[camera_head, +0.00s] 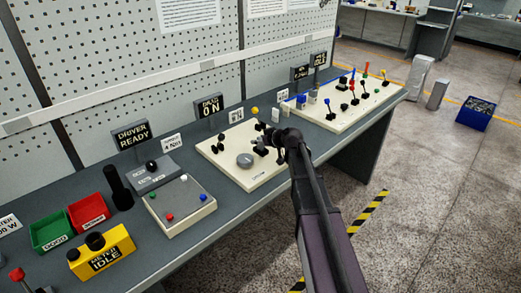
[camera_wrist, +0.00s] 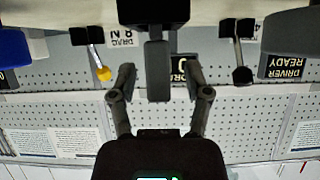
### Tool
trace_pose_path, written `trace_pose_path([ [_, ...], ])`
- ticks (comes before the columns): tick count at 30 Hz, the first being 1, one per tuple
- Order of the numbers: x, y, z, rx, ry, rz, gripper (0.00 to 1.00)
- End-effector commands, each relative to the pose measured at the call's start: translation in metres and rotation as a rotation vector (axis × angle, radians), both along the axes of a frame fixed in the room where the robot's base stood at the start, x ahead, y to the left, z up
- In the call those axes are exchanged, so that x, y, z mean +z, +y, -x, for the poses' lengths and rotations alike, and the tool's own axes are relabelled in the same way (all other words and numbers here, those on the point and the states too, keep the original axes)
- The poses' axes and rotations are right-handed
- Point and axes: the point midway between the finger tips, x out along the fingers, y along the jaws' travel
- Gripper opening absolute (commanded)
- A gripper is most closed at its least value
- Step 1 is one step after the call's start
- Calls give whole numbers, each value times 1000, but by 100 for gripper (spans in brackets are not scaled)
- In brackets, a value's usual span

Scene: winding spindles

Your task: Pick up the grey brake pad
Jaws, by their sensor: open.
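In the wrist view a dark grey block (camera_wrist: 157,72), which looks like the brake pad, sits on a narrower stem below a wider dark block at the top edge. My gripper (camera_wrist: 158,68) is open, with one finger on each side of the block and a visible gap on both sides. In the head view my gripper (camera_head: 272,141) is over the right part of the cream drag board (camera_head: 238,181). It hides what lies directly under it, and I cannot make out the pad there. A round grey part (camera_head: 245,160) lies on the board to its left.
A lever with a yellow ball (camera_wrist: 103,73) and a black-knobbed lever (camera_wrist: 242,74) stand either side of my fingers. The driver box (camera_head: 180,204) is left of the drag board; a second board (camera_head: 340,121) with coloured levers is right. The pegboard wall (camera_head: 160,60) stands behind.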

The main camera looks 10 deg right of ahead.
Motion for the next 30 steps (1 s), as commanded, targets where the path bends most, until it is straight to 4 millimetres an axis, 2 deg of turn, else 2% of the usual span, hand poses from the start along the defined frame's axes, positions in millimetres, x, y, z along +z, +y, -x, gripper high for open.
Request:
trace_pose_path([
  [3, -4, 4, -6, 0, 0, 0, 63],
  [20, -4, 4, -6, 0, 0, 0, 63],
  [23, -4, 4, -6, 0, 0, 0, 36],
  [24, -4, 4, -6, 0, 0, 0, 24],
  [27, -4, 4, -6, 0, 0, 0, 0],
  [30, -4, 4, -6, 0, 0, 0, 0],
])
